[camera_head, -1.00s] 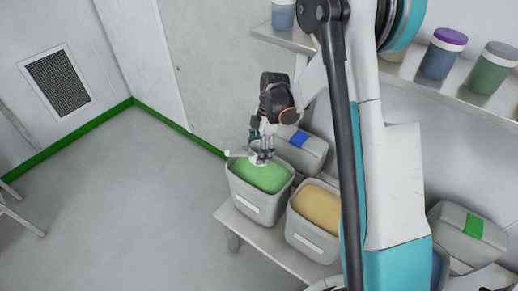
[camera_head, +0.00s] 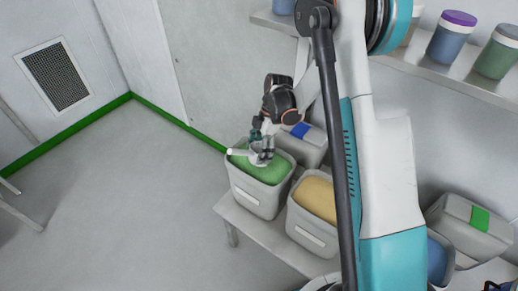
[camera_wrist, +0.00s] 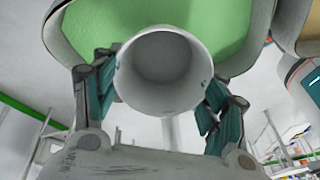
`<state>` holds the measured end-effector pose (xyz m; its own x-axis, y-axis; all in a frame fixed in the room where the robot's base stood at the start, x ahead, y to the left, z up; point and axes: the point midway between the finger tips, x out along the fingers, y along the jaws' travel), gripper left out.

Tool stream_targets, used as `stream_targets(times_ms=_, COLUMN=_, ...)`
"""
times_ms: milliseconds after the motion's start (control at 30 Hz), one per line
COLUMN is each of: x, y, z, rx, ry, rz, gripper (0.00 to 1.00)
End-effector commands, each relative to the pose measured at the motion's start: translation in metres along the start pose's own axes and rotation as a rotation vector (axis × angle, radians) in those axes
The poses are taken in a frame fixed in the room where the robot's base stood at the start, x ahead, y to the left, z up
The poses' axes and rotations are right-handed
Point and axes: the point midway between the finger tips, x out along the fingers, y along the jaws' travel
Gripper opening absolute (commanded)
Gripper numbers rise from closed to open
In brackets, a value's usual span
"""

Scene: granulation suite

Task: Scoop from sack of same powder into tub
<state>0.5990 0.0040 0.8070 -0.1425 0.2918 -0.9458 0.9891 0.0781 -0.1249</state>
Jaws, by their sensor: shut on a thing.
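My gripper (camera_head: 262,148) is shut on a white scoop (camera_head: 241,152), just above the green powder (camera_head: 262,171) in a grey open container (camera_head: 254,197). In the wrist view the scoop's round bowl (camera_wrist: 165,72) sits between the two fingers, its mouth facing the camera. Its inside looks plain grey-white, with no powder visible. The green powder also shows behind it in the wrist view (camera_wrist: 212,25). I cannot tell whether the scoop touches the powder. A second open container (camera_head: 309,231) beside it holds yellow powder (camera_head: 317,196). Which one is the sack is unclear.
Grey containers marked blue (camera_head: 299,130) and green (camera_head: 480,219) stand at the back. Blue powder (camera_head: 437,259) shows right of my arm. A shelf (camera_head: 455,83) with jars (camera_head: 452,38) runs above. The floor at left is clear.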

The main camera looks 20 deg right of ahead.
Motion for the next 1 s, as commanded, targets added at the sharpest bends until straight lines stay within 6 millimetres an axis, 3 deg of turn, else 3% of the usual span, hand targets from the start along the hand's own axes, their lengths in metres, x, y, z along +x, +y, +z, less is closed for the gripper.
stream_targets(times_ms=1000, x=0.062, y=0.008, z=0.020, rx=0.000, ry=0.084, rz=-0.035, gripper=0.24)
